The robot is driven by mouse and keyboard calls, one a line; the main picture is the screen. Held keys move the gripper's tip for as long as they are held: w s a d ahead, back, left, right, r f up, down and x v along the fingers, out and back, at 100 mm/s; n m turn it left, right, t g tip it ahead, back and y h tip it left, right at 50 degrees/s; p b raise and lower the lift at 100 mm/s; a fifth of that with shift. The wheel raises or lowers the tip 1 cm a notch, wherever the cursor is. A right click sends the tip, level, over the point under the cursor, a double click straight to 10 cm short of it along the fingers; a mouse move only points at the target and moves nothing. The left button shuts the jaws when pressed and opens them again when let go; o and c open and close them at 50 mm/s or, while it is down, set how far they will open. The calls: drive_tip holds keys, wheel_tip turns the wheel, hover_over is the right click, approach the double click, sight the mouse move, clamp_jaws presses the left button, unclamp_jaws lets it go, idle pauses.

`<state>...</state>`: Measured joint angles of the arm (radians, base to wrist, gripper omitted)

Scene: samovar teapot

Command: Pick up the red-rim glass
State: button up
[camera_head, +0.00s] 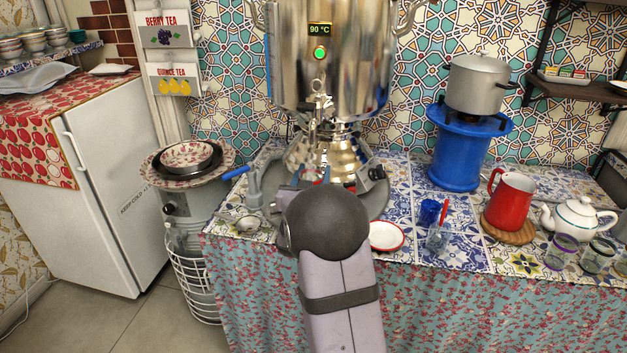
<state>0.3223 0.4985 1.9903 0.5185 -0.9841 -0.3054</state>
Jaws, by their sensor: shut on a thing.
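A red rim (312,174), which looks like that of the red-rim glass, shows just beyond the dark rounded part of my arm, under the samovar's tap. My gripper (314,183) is there too, mostly hidden behind my own arm, and is shut on the glass. The glass's body and the contact of the fingers are hidden. I cannot tell whether the glass touches the tray below. The big steel samovar (328,60) stands right behind, its display reading 90 °C.
A blue stove (457,150) carries a pot (476,85). Several glasses stand at the right front edge.

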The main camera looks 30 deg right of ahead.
drive_tip(key=shift+r, duration=2.95)
drive_tip(key=shift+r, duration=0.1)
